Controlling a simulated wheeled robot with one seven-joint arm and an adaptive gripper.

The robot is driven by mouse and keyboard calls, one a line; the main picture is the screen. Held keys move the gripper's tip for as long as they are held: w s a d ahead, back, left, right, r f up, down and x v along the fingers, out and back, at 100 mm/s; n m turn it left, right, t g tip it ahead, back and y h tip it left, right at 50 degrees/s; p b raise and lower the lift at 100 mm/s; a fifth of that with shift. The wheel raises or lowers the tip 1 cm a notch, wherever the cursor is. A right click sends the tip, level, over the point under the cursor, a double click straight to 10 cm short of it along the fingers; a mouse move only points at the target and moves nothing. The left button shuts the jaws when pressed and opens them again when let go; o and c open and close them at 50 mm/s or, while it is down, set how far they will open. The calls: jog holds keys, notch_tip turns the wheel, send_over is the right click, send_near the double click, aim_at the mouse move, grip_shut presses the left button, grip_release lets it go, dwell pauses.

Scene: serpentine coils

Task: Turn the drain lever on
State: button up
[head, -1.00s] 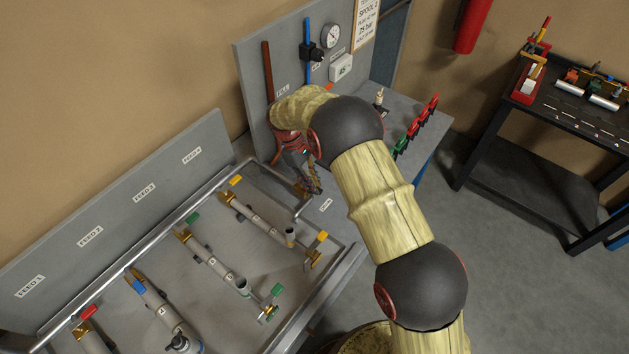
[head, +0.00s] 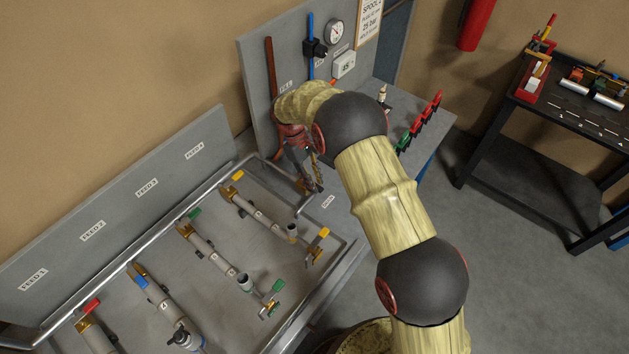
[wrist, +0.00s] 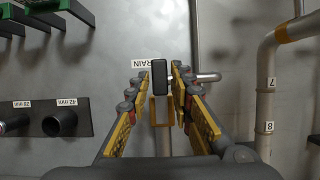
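The drain lever (wrist: 160,77) shows in the wrist view as a dark upright handle with a yellow-brown bracket (wrist: 161,112) below it. A partly covered label reading "RAIN" (wrist: 141,63) is just left of it, upside down. My gripper (wrist: 161,72) is open, with one yellow-padded finger on each side of the lever. Narrow gaps seem to show at the fingertips; contact cannot be made out. In the head view my gripper (head: 314,189) points down at the bench near a small label (head: 328,201); the lever cannot be made out there.
A grey pipe (wrist: 264,90) runs along the right in the wrist view. Sockets (wrist: 66,117) and green parts (wrist: 52,8) are at left. In the head view, several pipe runs (head: 208,248) with coloured handles lie left of my gripper, and a panel (head: 258,60) stands behind it.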

jog(key=shift+o, duration=1.3)
jog(key=shift+r, duration=0.1)
jog(key=v, duration=1.1)
jog(key=shift+a+r, duration=0.15)
jog(key=shift+r, duration=0.15)
jog(key=shift+w, duration=0.15)
